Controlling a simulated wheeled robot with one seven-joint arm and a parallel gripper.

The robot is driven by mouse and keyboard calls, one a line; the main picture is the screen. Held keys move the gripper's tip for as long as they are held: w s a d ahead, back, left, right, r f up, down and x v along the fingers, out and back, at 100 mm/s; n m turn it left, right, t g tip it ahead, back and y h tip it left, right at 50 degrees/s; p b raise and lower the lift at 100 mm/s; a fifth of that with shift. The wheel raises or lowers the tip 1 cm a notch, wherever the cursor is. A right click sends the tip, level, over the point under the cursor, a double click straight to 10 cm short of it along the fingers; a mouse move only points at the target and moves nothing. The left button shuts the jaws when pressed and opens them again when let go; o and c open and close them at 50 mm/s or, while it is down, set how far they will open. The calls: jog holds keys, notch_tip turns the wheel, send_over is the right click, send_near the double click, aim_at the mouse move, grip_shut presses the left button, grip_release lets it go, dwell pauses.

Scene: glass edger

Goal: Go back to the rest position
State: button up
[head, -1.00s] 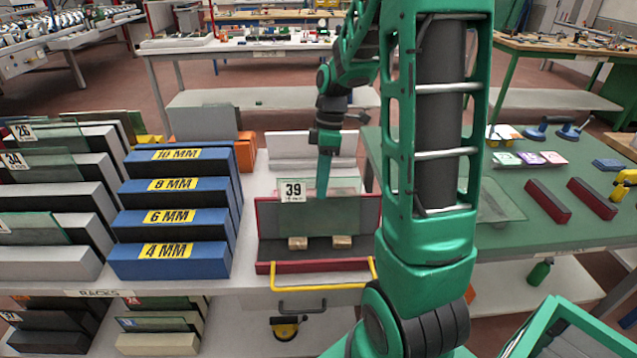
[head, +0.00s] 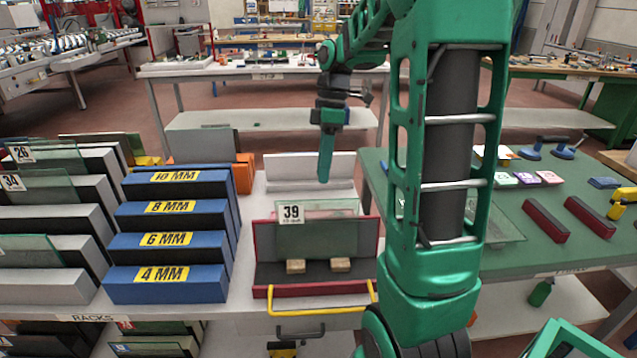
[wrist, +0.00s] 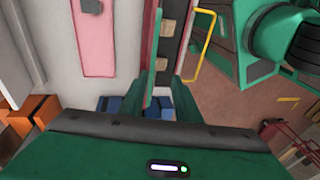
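My gripper (head: 325,168) points down above the red-edged stand (head: 318,291), clear of the glass. In the wrist view my gripper's two green fingers (wrist: 166,95) are apart with nothing seen between them, so it is open. A greenish glass pane (head: 330,236) with a tag reading 39 stands upright in the stand, behind two small wooden blocks (head: 340,264). In the wrist view the pane shows nearly edge-on as a thin green strip (wrist: 158,42).
Blue stepped racks (head: 166,290) marked 4 to 10 MM and grey racks (head: 50,285) with glass are at left. A yellow handle (head: 320,309) sticks out in front of the stand. A green table (head: 510,225) with red blocks is at right. A white table (head: 260,55) stands behind.

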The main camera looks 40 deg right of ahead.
jog(key=shift+r, duration=0.3)
dwell(0.5)
jog(key=s+a+f+m+h, duration=0.1)
jog(key=s+a+f+m, duration=0.1)
jog(key=s+m, duration=0.6)
jog(key=s+a+f+m+t+h, duration=0.1)
jog(key=s+a+f+m, duration=0.1)
jog(key=s+m, duration=0.7)
jog(key=s, duration=0.6)
jog(key=shift+f, duration=0.4)
jog(key=shift+a, duration=0.1)
jog(key=shift+w+f+h, duration=0.25)
jog(key=shift+w+h, duration=0.05)
jog(key=shift+w, duration=0.35)
